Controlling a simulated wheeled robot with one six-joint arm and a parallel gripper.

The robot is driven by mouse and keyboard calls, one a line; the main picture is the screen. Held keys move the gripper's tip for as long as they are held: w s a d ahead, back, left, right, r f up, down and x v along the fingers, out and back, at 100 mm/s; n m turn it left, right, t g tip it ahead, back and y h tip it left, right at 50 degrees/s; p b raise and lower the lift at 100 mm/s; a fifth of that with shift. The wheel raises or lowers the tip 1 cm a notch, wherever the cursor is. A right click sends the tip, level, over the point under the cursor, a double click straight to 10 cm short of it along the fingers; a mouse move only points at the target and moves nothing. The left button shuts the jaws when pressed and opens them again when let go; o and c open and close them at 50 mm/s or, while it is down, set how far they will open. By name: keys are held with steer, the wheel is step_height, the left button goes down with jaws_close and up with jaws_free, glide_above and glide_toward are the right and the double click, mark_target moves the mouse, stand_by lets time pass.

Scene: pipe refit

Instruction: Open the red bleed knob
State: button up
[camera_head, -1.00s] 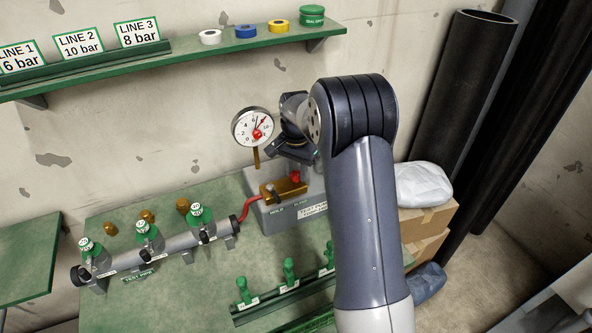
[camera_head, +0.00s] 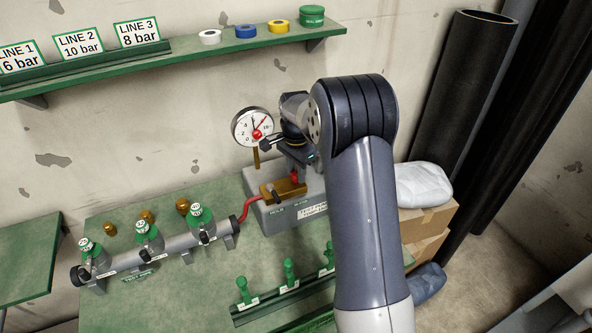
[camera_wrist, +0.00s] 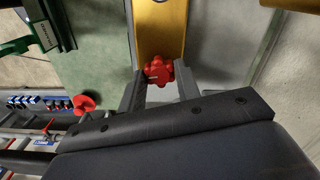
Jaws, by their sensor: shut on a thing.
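The red bleed knob (camera_wrist: 158,71) is a small lobed knob on a brass block (camera_wrist: 160,28). In the wrist view it sits between my fingertips. My gripper (camera_wrist: 160,78) is shut on it, one finger on each side. In the head view the knob (camera_head: 294,174) shows as a bit of red below my gripper (camera_head: 293,165), above the brass block (camera_head: 284,190) on the grey test pump (camera_head: 268,218). My wrist hides part of the pump. The round white gauge (camera_head: 252,127) with a red hub stands behind the block, left of my gripper.
A red hose (camera_head: 249,208) joins the pump to the test pipe (camera_head: 168,251), which carries several green-topped valves. A green rack (camera_head: 288,299) stands in front. The shelf (camera_head: 190,57) with tape rolls is above. Boxes (camera_head: 425,220) and black pipes (camera_head: 465,90) are at right.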

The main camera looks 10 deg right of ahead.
mark_target(296, 173)
steer(key=shift+w+r, duration=0.1)
steer(key=o, duration=0.8)
step_height(296, 173, up, 11)
steer(key=shift+f+b, duration=0.15)
steer(key=shift+b, duration=0.3)
step_height(296, 173, down, 11)
steer(key=shift+r+p, duration=0.1)
steer(key=shift+p, duration=0.35)
